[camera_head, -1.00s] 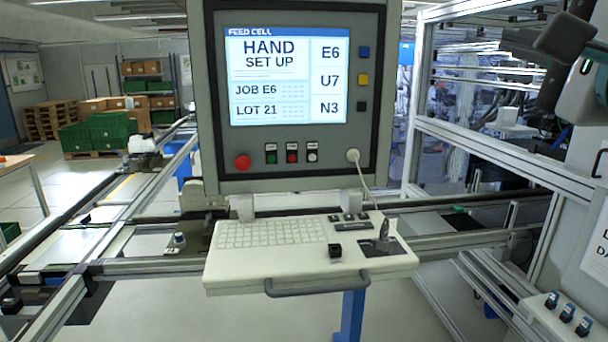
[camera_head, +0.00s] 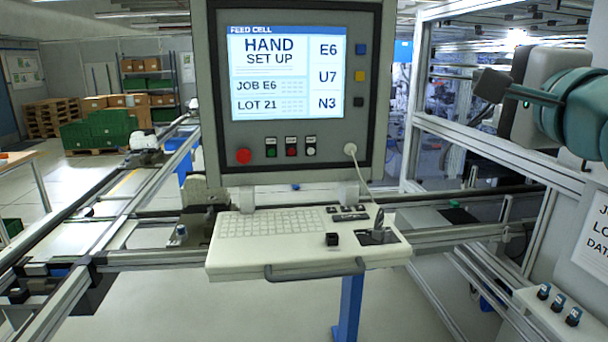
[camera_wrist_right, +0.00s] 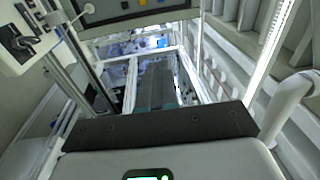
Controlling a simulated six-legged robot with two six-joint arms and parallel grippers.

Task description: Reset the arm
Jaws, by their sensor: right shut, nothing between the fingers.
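My right gripper (camera_head: 490,84) is at the upper right of the head view, with its dark fingers closed together and pointing left. It is empty and raised in the air, to the right of the control panel (camera_head: 378,110) and apart from it. The white and teal wrist behind it reaches in from the right edge. In the right wrist view the dark fingers (camera_wrist_right: 158,78) lie together with nothing between them. My left gripper is in neither view.
A white keyboard shelf (camera_head: 225,262) with a small joystick juts out below the panel. An aluminium frame (camera_head: 413,110) stands behind my right gripper. A row of small knobs (camera_head: 558,302) is at lower right. Conveyor rails (camera_head: 60,310) run on the left. Open floor lies below the shelf.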

